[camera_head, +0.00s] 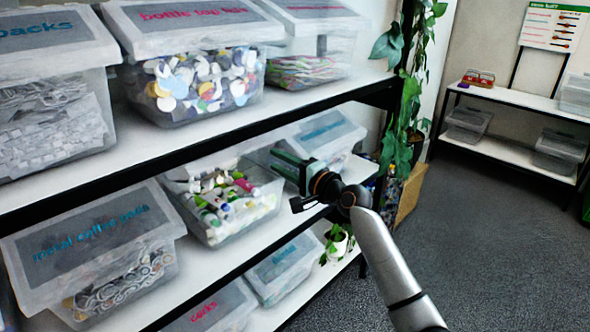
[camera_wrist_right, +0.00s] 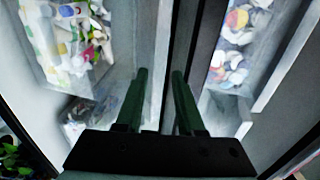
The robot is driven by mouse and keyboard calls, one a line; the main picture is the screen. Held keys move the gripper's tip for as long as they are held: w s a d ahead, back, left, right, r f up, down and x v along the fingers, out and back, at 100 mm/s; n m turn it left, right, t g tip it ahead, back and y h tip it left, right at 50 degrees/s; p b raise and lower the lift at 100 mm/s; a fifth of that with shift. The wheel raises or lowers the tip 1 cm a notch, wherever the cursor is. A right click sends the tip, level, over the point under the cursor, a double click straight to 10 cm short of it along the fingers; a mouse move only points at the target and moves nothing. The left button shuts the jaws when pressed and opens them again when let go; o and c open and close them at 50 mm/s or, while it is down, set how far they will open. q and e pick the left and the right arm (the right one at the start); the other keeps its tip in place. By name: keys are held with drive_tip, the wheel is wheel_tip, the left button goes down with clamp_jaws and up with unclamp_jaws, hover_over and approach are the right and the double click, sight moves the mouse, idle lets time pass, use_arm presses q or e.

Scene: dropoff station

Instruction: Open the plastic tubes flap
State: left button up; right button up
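The plastic tubes box (camera_head: 228,226) is a clear bin on the middle shelf, with white, green and pink tubes (camera_head: 228,188) showing inside. No label face shows on it; a pale translucent panel is around its top back, and I cannot tell exactly how the flap lies. My right gripper (camera_head: 290,168) is to the right of this box, in front of the shelf. In the right wrist view its two green fingers (camera_wrist_right: 159,74) are apart with nothing clearly between them; the tubes (camera_wrist_right: 75,40) are at upper left. My left gripper is not in view.
The upper shelf's black edge (camera_head: 190,150) runs close above the box. A bottle tops box (camera_head: 200,88) stands above, a metal box (camera_head: 95,250) to the left, another lidded box (camera_head: 330,135) behind the gripper. A plant (camera_head: 405,120) hangs at the shelf end. Grey floor (camera_head: 480,240) is clear.

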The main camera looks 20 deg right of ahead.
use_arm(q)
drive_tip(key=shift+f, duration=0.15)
use_arm(e)
drive_tip(key=shift+v, duration=2.65)
drive_tip(key=shift+c, duration=0.2)
